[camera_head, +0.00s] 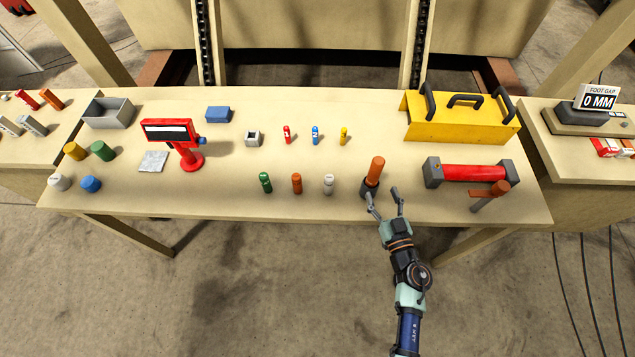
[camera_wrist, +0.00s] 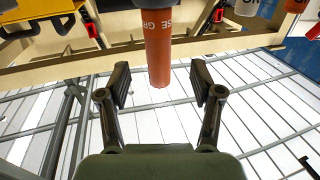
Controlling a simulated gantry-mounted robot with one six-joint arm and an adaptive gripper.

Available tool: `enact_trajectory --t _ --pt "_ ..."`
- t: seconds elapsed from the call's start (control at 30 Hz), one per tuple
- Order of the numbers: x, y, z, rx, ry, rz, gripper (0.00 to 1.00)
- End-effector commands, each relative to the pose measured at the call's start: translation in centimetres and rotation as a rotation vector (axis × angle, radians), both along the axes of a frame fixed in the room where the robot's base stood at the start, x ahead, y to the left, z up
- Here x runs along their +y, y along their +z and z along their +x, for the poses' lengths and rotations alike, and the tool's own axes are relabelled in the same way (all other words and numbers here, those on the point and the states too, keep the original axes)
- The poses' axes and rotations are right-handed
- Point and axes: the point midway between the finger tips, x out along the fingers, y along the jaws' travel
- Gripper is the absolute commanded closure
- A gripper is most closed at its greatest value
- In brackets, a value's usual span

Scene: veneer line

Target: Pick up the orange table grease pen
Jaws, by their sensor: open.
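An orange grease pen (camera_head: 375,172) stands upright near the front edge of the table, with a dark lower part. In the wrist view the orange pen (camera_wrist: 158,52) shows partly readable "GREASE" lettering and lies in line with the gap between my fingers. My gripper (camera_head: 383,194) is open and empty, at the table's front edge just in front of the pen's lower end. Its two fingers also show apart in the wrist view (camera_wrist: 162,86). I cannot tell whether either finger touches the pen.
A smaller orange cylinder (camera_head: 297,184) and a white one (camera_head: 328,184) stand to the left. A red bar with grey ends (camera_head: 474,172) and an orange-headed tool (camera_head: 490,194) lie to the right. A yellow toolbox (camera_head: 460,122) is behind. The table (camera_head: 350,205) has bare room around the pen.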

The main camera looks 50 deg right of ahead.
Motion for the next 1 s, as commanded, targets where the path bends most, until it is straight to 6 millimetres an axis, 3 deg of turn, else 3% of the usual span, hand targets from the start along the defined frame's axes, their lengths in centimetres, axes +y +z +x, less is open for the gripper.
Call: enact_trajectory --t 0.13,0.47,0.77,1.0 --pt "0.1 -0.6 0.0 0.003 0.013 0.011 0.35" --pt "-1.5 -0.5 2.3 0.003 0.012 0.008 0.35" --pt "-4.2 -0.6 6.1 0.002 0.013 0.007 0.35" --pt "-4.4 -0.4 6.3 0.003 0.011 0.008 0.35"
